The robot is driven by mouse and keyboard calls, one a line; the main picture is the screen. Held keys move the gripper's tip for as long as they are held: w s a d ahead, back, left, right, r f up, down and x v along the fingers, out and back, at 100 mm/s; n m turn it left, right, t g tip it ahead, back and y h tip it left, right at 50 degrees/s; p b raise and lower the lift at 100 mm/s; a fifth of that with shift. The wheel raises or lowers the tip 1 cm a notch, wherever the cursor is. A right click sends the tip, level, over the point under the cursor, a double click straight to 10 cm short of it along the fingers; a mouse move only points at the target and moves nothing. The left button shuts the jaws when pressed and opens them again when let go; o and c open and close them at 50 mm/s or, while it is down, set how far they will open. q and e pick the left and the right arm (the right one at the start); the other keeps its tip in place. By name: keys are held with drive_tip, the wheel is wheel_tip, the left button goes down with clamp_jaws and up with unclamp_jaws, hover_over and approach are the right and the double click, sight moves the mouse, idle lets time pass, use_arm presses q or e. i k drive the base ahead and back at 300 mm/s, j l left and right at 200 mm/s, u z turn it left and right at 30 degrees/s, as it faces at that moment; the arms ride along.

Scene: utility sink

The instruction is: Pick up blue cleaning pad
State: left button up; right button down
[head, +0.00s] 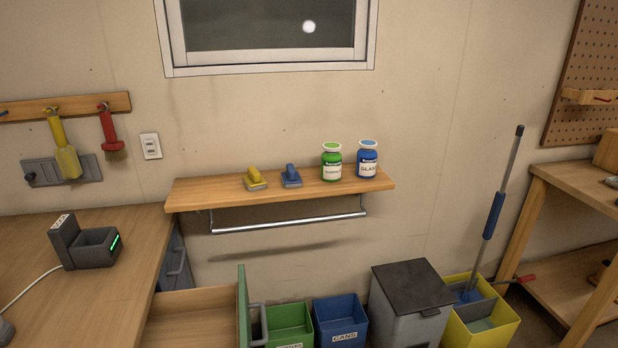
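The blue cleaning pad (291,176) sits on the wooden wall shelf (225,197), below the window. It has a blue handle on top and a greyish base. A similar yellow pad (255,179) sits just to its left on the same shelf, with a small gap between them. A green-lidded bottle (331,162) and a blue-lidded bottle (367,160) stand upright to its right. Neither of my grippers shows in the head view.
A metal rail (288,226) runs under the shelf. A drawer (195,318) stands open at lower left. Green (287,325) and blue (341,322) bins, a grey lidded bin (412,300) and a yellow mop bucket (480,322) with an upright handle stand below and right. Wall above the shelf is clear.

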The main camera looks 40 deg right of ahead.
sight(291, 178)
drive_tip(key=l+z, duration=0.1)
drive_tip(key=z, duration=1.55)
drive_tip(key=i+j, duration=0.05)
